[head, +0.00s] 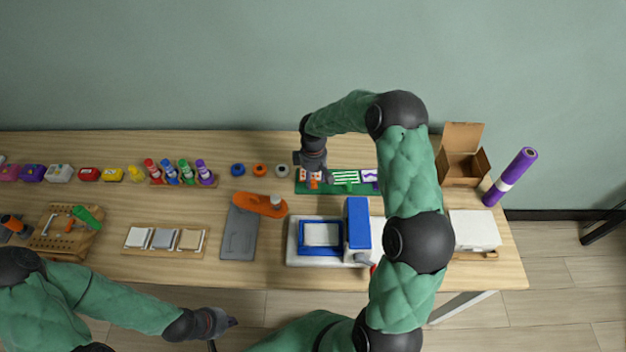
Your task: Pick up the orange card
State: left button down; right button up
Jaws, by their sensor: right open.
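The orange card (314,184) is at the left end of a green rack (300,188) at the back of the table, and only bits of orange show. My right gripper (313,177) points down at it, with its fingers open around or just above the card; I cannot tell whether they touch it. The gripper hides most of the card. My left gripper (232,321) is off the table's front edge, far from the card, and its fingers are too small to read.
A green-striped card (346,177) and a purple-and-white card (369,175) stand beside it in the rack. A blue-and-white machine (357,225) is in front. Coloured rings (260,170) lie to the left. An open cardboard box (461,168) is at right.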

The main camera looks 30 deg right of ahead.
notch_tip(320, 180, down, 2)
jog(key=shift+f, duration=0.1)
grip_shut()
